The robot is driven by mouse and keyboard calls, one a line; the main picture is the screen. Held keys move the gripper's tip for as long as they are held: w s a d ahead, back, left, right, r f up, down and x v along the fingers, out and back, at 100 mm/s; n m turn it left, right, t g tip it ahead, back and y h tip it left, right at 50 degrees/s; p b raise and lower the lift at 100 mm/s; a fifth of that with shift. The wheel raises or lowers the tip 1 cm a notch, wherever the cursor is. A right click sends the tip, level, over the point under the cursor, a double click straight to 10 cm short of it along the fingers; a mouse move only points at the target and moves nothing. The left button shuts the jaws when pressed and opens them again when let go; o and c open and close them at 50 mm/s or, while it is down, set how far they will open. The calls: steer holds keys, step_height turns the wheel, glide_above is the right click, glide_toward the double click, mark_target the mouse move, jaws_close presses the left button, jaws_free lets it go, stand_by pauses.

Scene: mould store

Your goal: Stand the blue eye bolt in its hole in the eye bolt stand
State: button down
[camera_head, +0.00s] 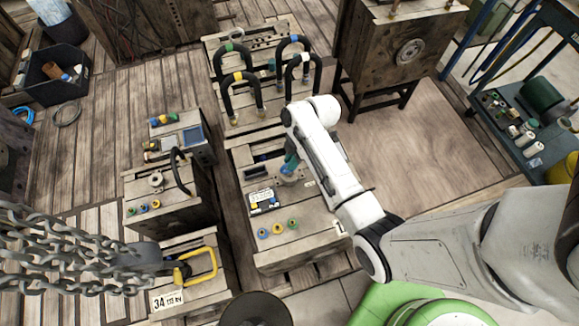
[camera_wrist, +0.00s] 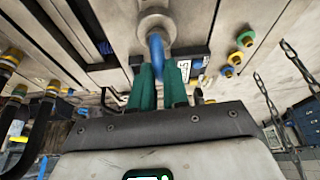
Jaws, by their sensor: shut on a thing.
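My gripper (camera_head: 290,164) is over the far end of a wooden mould block. In the wrist view its green fingers (camera_wrist: 158,72) are shut on the blue eye bolt (camera_wrist: 157,48), whose curved top shows between them. The bolt's lower end points at a round grey metal fitting (camera_wrist: 155,22) on the block; the fitting also shows in the head view (camera_head: 287,178). Whether the bolt touches it is hidden. A small dark stand with a white label (camera_head: 263,200) lies on the same block, holding blue and yellow pieces. I cannot make out its holes.
Blue, yellow and green round fittings (camera_head: 278,228) sit at the block's near end. Black looped hoses (camera_head: 240,90) rise from the block behind. A dark mould (camera_head: 400,50) stands back right.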

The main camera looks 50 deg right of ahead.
steer(key=shift+r, duration=0.15)
steer(key=shift+r+p, duration=2)
steer(key=shift+p, duration=0.1)
